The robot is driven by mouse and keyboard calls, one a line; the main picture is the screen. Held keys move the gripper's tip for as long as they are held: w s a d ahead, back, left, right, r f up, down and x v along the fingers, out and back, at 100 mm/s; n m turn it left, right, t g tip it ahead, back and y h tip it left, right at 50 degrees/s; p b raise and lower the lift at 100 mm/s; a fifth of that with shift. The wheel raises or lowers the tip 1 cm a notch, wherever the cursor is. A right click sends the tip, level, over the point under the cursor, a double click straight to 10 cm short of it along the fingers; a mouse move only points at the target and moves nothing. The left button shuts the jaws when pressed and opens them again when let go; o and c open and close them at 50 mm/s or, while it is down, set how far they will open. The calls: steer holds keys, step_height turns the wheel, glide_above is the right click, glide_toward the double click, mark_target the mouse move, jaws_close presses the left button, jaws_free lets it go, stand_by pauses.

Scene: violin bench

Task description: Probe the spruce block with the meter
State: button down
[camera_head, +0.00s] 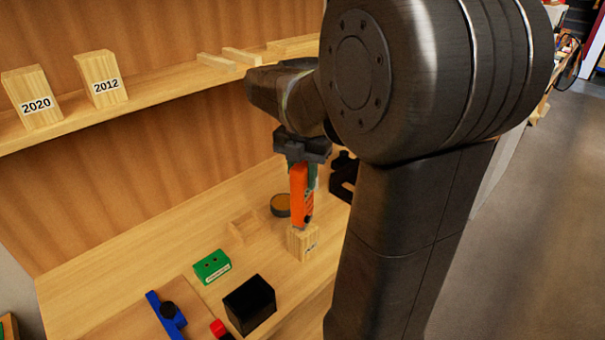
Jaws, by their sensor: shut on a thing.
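My gripper (302,158) points down over the bench and is shut on the orange meter (300,192). The meter hangs upright, its dark lower end at the top of a pale wooden block (300,245). I cannot tell whether its tip touches the block or is just above it. The block stands on the bench top and has a small label on its front, too small to read. Two more wooden blocks stand on the shelf, labelled 2020 (32,97) and 2012 (101,79). No label names spruce.
A small wooden holder (243,229), a dark round tin (280,205), a green block (212,266) and a black box (250,305) are near the pale block. A blue tool (165,315) and a red item (221,329) lie in front. The bench's left back is clear.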

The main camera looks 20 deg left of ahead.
mark_target(303, 163)
stand_by(0.4)
step_height(303, 163, up, 6)
steer(key=p, duration=0.6)
stand_by(0.7)
